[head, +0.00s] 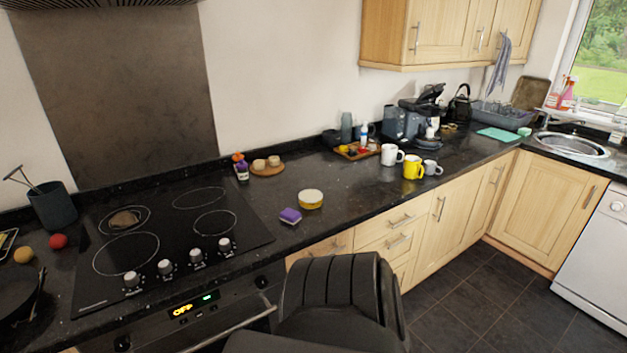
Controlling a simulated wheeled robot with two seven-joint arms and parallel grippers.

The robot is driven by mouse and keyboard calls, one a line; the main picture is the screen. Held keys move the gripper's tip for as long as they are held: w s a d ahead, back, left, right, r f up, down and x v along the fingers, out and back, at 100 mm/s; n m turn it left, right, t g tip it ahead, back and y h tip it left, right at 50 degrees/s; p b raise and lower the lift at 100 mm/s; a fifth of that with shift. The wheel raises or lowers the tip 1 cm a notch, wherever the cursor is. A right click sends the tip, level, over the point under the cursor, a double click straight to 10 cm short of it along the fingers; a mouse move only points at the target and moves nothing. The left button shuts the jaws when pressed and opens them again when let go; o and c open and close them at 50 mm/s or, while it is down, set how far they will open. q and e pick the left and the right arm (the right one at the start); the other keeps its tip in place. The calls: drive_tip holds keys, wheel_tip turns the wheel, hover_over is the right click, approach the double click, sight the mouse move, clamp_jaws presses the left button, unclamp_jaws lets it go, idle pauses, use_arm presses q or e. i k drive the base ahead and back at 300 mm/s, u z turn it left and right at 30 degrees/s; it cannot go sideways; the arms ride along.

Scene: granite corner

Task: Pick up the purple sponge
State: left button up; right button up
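The purple sponge (290,216) lies on the dark granite worktop (262,205), near its front edge and just right of the hob. It is a small block with a purple top and a paler side. Nothing covers it. A round yellow-and-white tub (311,199) stands close behind it to the right, apart from it. Neither of my grippers is in view.
The black hob (165,240) with knobs is at left. Behind the sponge are a small bottle (241,168) and a round wooden board (268,169). Mugs, including a yellow one (413,167), stand farther right. The worktop around the sponge is mostly clear.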

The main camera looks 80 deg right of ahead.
sight(290, 216)
drive_tip(key=z, duration=0.9)
drive_tip(key=i, duration=0.8)
drive_tip(key=z, duration=0.8)
